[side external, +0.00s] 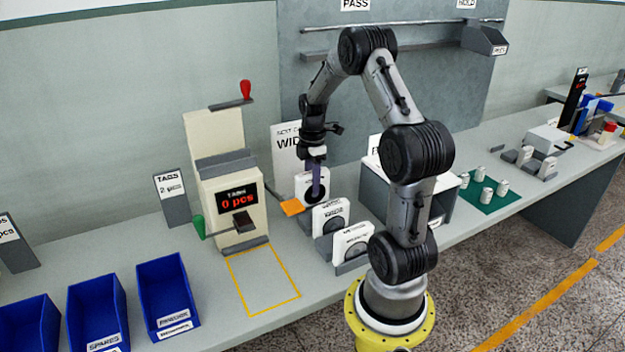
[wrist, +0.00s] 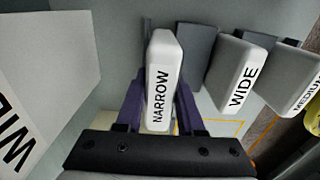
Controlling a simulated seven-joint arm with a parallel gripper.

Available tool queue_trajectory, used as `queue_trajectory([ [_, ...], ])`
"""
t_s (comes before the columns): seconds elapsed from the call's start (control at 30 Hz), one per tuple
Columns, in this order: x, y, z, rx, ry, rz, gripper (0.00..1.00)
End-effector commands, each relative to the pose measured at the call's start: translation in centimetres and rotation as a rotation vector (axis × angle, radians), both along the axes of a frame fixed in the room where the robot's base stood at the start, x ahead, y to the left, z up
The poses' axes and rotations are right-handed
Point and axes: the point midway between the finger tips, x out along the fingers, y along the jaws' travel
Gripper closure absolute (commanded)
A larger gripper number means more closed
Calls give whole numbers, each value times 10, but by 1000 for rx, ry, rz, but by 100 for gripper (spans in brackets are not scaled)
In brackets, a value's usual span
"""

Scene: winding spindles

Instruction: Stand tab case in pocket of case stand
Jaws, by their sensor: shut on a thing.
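A white case labelled NARROW (wrist: 163,75) stands upright between the two purple fingers of my gripper (wrist: 160,105) in the wrist view. In the side view my gripper (side external: 316,184) points down and is shut on this case (side external: 305,190), whose face shows a dark disc. The grey case stand (side external: 322,247) is a row of pockets. A case labelled WIDE (wrist: 240,75) and one labelled MEDIUM (wrist: 292,78) stand in its nearer pockets. The held case is at the far end of this row; its lower end is hidden, so I cannot tell whether it is seated.
A tab dispenser (side external: 228,180) reading 0 pcs stands left, with a yellow outlined area (side external: 263,280) before it. An orange piece (side external: 292,207) lies beside the row. A sign reading WID (side external: 285,150) stands behind. Blue bins (side external: 166,290) are front left; a grey box (side external: 375,190) is right.

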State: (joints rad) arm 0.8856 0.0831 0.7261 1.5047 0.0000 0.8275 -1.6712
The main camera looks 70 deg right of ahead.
Motion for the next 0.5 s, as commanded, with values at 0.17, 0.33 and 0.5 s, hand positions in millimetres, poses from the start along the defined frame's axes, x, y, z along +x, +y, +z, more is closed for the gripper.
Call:
queue_trajectory([
  [0.17,0,0,-4,-1,-1,0,100],
  [0.33,0,0,-8,-1,-1,0,100],
  [0.5,0,0,-12,0,0,0,100],
])
